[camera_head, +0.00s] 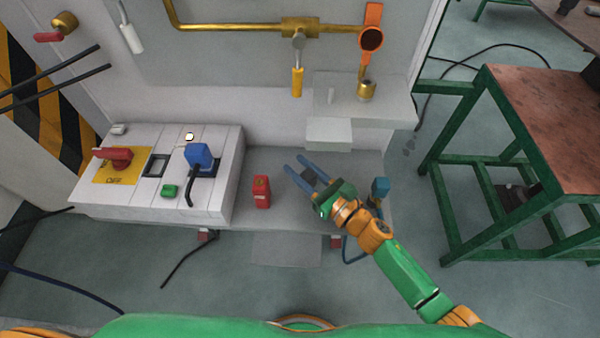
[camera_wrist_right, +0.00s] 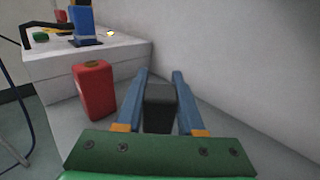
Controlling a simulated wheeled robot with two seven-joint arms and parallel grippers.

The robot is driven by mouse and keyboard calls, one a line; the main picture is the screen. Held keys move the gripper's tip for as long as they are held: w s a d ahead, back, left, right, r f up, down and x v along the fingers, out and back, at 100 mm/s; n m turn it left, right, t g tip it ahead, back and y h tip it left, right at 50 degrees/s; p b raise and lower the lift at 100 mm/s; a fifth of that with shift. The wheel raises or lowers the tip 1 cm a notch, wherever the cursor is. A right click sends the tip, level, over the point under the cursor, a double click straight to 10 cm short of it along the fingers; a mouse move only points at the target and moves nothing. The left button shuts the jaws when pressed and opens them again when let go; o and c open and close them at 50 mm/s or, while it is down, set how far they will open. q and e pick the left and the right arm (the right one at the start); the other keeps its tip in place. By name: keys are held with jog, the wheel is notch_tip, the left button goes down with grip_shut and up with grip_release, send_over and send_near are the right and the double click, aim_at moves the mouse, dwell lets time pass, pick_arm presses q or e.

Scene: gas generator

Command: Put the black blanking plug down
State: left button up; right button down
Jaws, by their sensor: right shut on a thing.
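The black blanking plug (camera_wrist_right: 160,108) is a dark block between the blue fingers of my right gripper (camera_wrist_right: 160,85) in the right wrist view. In the head view it shows as a dark patch (camera_head: 309,177) between the fingers of my right gripper (camera_head: 297,165), which is shut on it. The gripper is over the grey shelf (camera_head: 270,220), to the right of the red block. I cannot tell whether the plug touches the shelf. My left gripper is not in view.
A red block (camera_head: 261,192) stands on the shelf; it also shows in the wrist view (camera_wrist_right: 94,90). The white control box (camera_head: 215,200) with a red switch (camera_head: 113,156) and blue plug (camera_head: 199,155) is at left. A blue connector (camera_head: 380,187) is at right.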

jog(key=shift+f, duration=0.2)
jog(key=c, duration=0.5)
grip_release()
jog(key=shift+r, duration=0.1)
jog(key=shift+r, duration=0.1)
jog(key=shift+s+d+r, duration=0.1)
jog(key=shift+s+d, duration=0.05)
jog(key=v, duration=1.1)
jog(key=shift+s+d, duration=0.25)
jog(key=shift+s, duration=0.05)
